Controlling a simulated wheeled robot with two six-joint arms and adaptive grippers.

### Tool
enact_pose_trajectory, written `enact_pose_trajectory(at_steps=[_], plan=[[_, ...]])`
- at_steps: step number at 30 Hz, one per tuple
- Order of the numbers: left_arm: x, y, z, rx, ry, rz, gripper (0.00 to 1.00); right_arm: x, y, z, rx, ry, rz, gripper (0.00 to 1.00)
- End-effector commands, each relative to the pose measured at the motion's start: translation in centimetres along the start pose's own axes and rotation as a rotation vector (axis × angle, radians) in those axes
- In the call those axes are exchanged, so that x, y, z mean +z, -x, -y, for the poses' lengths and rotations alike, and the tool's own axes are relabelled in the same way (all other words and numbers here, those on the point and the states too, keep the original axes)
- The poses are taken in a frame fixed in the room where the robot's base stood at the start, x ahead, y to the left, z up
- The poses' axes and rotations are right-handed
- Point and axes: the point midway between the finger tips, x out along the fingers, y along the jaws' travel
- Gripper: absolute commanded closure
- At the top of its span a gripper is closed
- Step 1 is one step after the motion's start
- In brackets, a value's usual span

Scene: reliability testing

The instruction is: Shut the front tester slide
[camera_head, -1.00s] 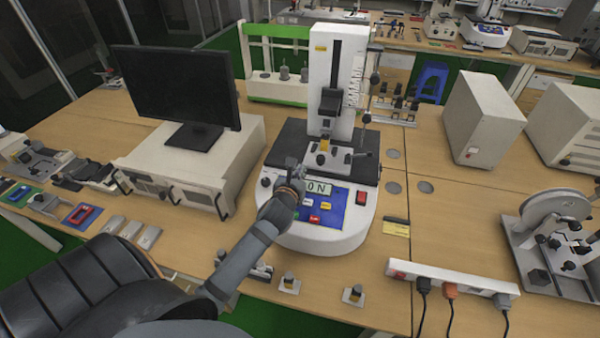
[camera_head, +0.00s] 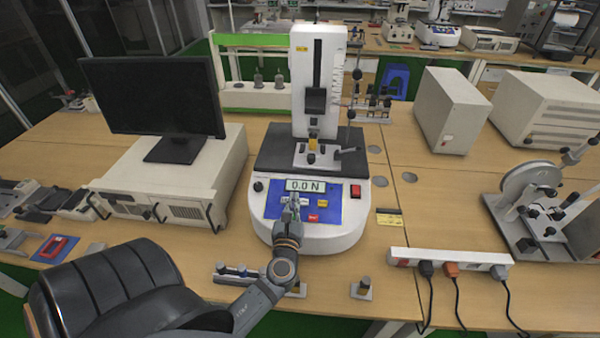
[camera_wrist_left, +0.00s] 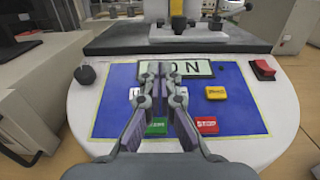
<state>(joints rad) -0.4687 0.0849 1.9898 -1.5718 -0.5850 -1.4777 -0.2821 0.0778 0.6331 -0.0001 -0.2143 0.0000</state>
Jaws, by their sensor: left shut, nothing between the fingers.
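The tester (camera_head: 330,229) stands on the bench, with a white rounded base, a blue control panel (camera_head: 271,204), a display (camera_head: 313,185) reading 0.0 N and an upright white column (camera_head: 300,70). A dark slide block (camera_head: 316,99) sits partway up the column's slot, above a small yellow-topped clamp (camera_head: 312,145) on the dark plate. My left gripper (camera_head: 293,200) is shut and empty over the panel, just in front of the display. In the left wrist view its closed fingers (camera_wrist_left: 161,68) cover part of the display and panel. My right gripper is not in view.
A monitor (camera_head: 152,97) on a beige case (camera_head: 180,180) stands left of the tester. A power strip (camera_head: 450,261) with cables lies at the front right. Small metal fixtures (camera_head: 362,288) sit near the front edge. A round-wheeled device (camera_head: 530,185) stands at the right.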

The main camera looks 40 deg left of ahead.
Motion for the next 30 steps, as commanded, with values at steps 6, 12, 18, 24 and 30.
enact_pose_trajectory(at_steps=[6,12,18,24,30], plan=[[0.6,-4.9,0.0,0.001,-0.003,0.004,1.00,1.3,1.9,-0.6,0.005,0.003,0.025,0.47],[0.4,-9.0,-0.1,0.002,-0.002,0.002,1.00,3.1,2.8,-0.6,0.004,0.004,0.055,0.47],[0.2,-11.4,-0.1,0.002,-0.001,0.001,1.00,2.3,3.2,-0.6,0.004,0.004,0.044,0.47],[0.1,-12.1,-0.1,0.001,-0.001,0.000,1.00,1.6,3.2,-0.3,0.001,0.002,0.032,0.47],[0.1,-12.1,-0.1,0.001,-0.001,0.000,1.00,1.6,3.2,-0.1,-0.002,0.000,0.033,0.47]])
